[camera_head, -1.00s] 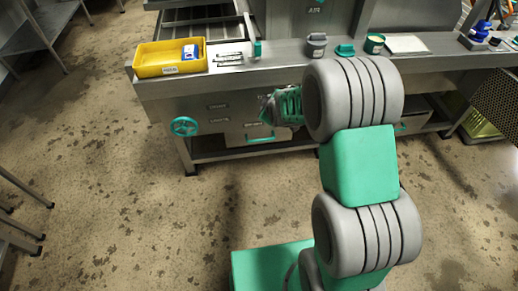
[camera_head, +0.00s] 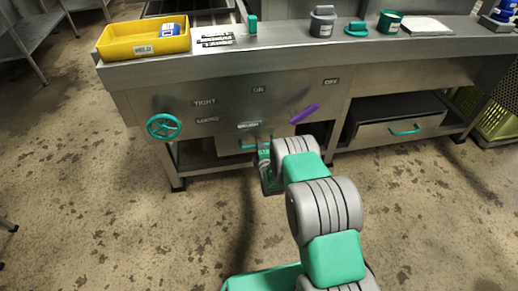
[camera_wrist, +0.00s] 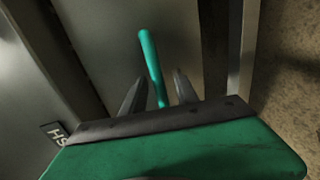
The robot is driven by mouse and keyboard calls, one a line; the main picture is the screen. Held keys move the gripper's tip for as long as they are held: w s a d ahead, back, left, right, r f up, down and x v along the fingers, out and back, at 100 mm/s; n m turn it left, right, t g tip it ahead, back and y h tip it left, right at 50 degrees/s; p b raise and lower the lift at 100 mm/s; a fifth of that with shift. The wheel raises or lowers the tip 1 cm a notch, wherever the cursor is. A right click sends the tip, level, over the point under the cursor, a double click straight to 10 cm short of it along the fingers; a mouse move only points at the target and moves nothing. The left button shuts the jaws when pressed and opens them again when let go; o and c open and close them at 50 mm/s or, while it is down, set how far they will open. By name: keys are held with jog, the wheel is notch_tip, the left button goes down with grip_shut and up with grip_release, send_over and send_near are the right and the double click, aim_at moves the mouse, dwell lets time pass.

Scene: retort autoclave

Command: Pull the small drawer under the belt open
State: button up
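The small drawer (camera_head: 228,147) sits in the steel front under the counter, with a small label above it. Its green bar handle (camera_head: 248,144) is partly covered by my gripper (camera_head: 262,150) in the head view. In the wrist view the handle (camera_wrist: 150,55) runs lengthwise between the two dark fingers of my gripper (camera_wrist: 157,90). The fingers stand apart, one on each side of the bar, with a visible gap on the right. I cannot tell whether the left finger touches it. The drawer front looks about flush with its surround.
A green handwheel (camera_head: 163,126) is on the left of the front, and a purple lever (camera_head: 304,113) is just above right of my gripper. A wider drawer (camera_head: 375,136) is lower right. A yellow tray (camera_head: 118,41) stands on the counter. The floor in front is clear.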

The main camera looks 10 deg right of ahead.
jog(key=shift+w, duration=0.2)
grip_shut()
dwell(1.3)
